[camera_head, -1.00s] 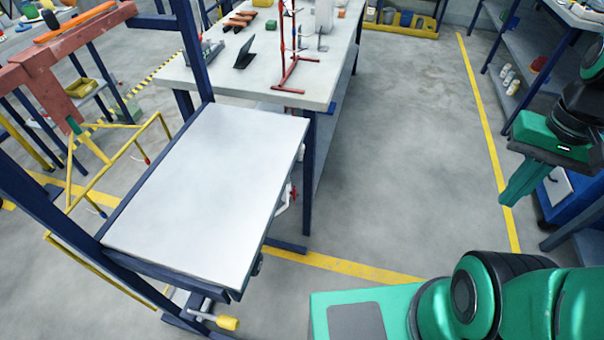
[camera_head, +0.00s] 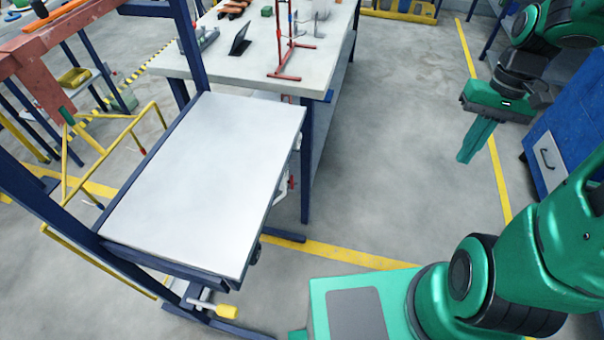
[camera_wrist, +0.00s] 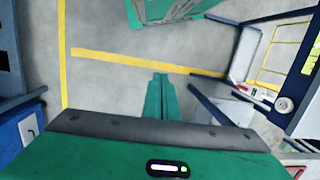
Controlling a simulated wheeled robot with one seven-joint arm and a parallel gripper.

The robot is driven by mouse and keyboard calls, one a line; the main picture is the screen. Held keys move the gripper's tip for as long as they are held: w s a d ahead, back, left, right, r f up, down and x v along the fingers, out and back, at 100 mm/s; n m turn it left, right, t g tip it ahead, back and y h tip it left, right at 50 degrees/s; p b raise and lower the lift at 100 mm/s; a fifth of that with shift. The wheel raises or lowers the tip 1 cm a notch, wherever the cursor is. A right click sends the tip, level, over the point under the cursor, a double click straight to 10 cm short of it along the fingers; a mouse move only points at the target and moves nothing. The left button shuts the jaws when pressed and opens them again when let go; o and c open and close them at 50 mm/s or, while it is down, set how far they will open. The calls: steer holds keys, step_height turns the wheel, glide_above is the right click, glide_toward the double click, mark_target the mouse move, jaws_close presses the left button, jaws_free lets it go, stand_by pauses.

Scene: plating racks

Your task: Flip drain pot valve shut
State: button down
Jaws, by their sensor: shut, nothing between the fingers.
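A small red handle (camera_head: 291,183) on a white fitting (camera_head: 281,190) shows at the right side of the grey-topped lift table, partly hidden under its edge. I cannot tell for sure that it is the drain pot valve, nor how its lever stands; no pot is clearly visible. In the wrist view a red and white part (camera_wrist: 244,88) shows at the right, beside the table frame. My green gripper (camera_head: 466,157) hangs over the floor at the right, well apart from the table, fingers together and empty. Its closed fingers also show in the wrist view (camera_wrist: 160,78).
The grey tabletop (camera_head: 205,180) is bare. A yellow-ended lever (camera_head: 226,311) sticks out low at its front. A workbench (camera_head: 300,75) with a red stand is behind. A blue cabinet (camera_head: 565,140) stands at the right. Open floor (camera_head: 390,150) lies between table and gripper.

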mark_target(290, 182)
steer(key=w+a+f+t+y, duration=0.1)
steer(key=w+a+f+y, duration=0.4)
steer(key=f, duration=0.5)
steer(key=w+a+f+n+t+y, duration=0.1)
steer(key=w+a+f+y, duration=0.5)
steer(key=w+a+f, duration=0.4)
steer(key=w+a+f+n+t+y, duration=0.1)
steer(key=w+a+f+y, duration=0.4)
steer(key=w+a+f, duration=0.2)
step_height(290, 182, down, 3)
steer(key=shift+w+a+r+y, duration=0.1)
steer(key=shift+w+a+y, duration=0.15)
steer(key=shift+y, duration=0.15)
steer(key=s+a, duration=0.2)
steer(key=a, duration=0.9)
steer(key=shift+s+a, duration=0.15)
steer(key=shift+s, duration=0.25)
